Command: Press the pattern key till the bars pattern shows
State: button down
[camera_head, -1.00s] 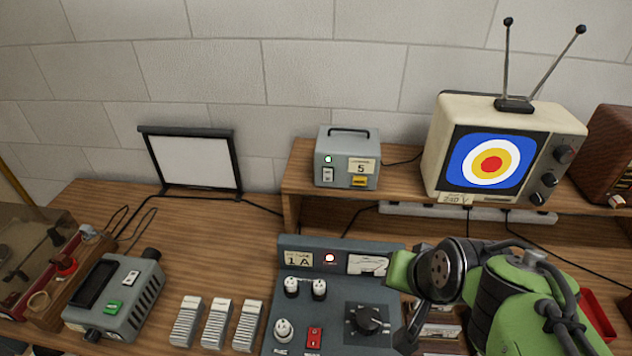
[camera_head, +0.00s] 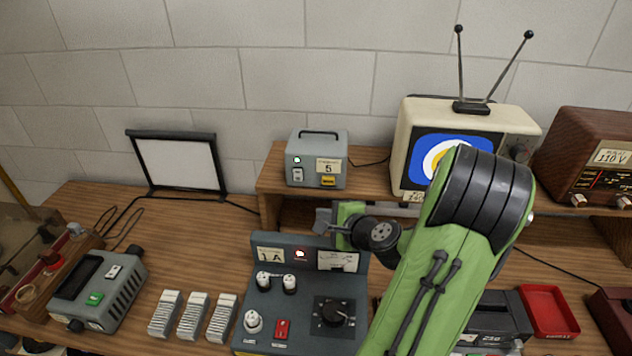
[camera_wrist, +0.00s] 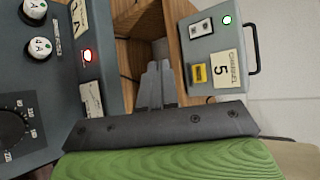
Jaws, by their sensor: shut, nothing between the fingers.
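The grey pattern box (camera_head: 302,172) stands on the raised shelf, with a lit green lamp, a white rocker switch (camera_head: 297,175), a yellow key (camera_head: 328,181) and a "5" label. The yellow key also shows in the wrist view (camera_wrist: 200,73); its lettering is too small to read. The television (camera_head: 405,130) shows rings on blue, partly hidden behind my arm. My gripper (camera_head: 322,220) is shut and empty, in front of and below the box, apart from it. Its fingers (camera_wrist: 158,68) point toward the shelf's front, left of the key in the wrist view.
A power panel (camera_head: 290,310) with a red lamp stands below my gripper. The shelf's front edge (camera_head: 268,195) lies between gripper and box. A radio (camera_head: 590,160), a red tray (camera_head: 548,310) and a small framed screen (camera_head: 180,163) stand around.

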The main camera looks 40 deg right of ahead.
aim_at(322, 184)
jog(key=shift+w+d+p, duration=0.55)
jog(key=shift+w+d, duration=0.35)
jog(key=shift+d, duration=0.25)
jog(key=shift+w+d+p, duration=0.6)
jog(key=shift+w+d, duration=0.35)
jog(key=shift+d, duration=0.2)
jog(key=shift+w+d+p, duration=0.55)
jog(key=shift+w+d, duration=0.35)
jog(key=shift+d, duration=0.25)
jog(key=shift+w+d, duration=0.25)
jog(key=shift+d, duration=0.1)
jog(key=shift+w+d, duration=0.25)
jog(key=shift+d, duration=0.05)
jog(key=shift+a, duration=0.1)
jog(key=shift+s+a, duration=0.55)
dwell(0.3)
